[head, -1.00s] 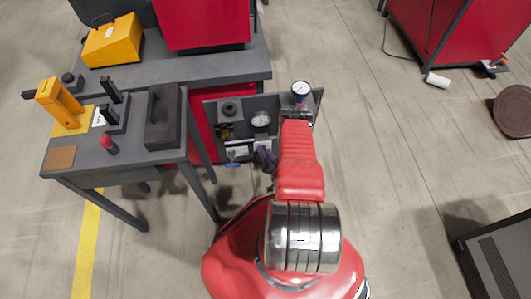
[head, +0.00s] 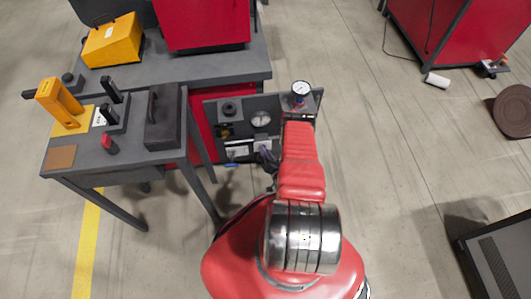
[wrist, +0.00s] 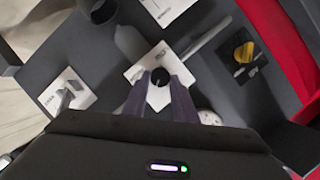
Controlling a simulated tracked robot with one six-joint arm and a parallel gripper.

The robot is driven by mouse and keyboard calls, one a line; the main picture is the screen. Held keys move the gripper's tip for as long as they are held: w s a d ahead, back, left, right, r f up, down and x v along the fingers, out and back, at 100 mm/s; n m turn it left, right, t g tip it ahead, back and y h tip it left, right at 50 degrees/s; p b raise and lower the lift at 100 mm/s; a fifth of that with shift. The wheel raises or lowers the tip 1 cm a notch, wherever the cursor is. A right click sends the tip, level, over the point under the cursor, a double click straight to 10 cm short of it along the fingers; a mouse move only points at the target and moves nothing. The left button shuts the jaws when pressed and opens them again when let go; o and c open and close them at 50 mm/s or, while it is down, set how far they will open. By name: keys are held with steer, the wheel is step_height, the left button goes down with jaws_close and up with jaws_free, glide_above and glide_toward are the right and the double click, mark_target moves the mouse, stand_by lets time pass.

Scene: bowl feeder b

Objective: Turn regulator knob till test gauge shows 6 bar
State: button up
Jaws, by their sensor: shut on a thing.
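The regulator knob (wrist: 160,77) is a small black round knob on a white labelled plate (wrist: 136,74) in the wrist view. My gripper (wrist: 160,80) has its two grey fingers on either side of the knob and is shut on it. In the head view my gripper (head: 266,158) is a dark shape low at the panel, and the knob is hidden there. A white round gauge (head: 301,88) stands at the panel's top right, and another gauge (head: 260,119) sits on the panel face. Their readings are too small to tell. A gauge is partly covered in the wrist view (wrist: 209,117).
The grey panel (head: 241,103) also bears a yellow knob (wrist: 243,52) and a white plate with a lever (wrist: 68,92). A grey bench (head: 85,170) with tools and a black case (head: 166,120) stands left of my arm.

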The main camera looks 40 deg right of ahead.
steer(key=shift+f, duration=0.1)
steer(key=o, duration=1)
steer(key=shift+o, duration=0.2)
steer(key=v, duration=1.3)
steer(key=shift+s, duration=0.4)
steer(key=shift+a, duration=0.1)
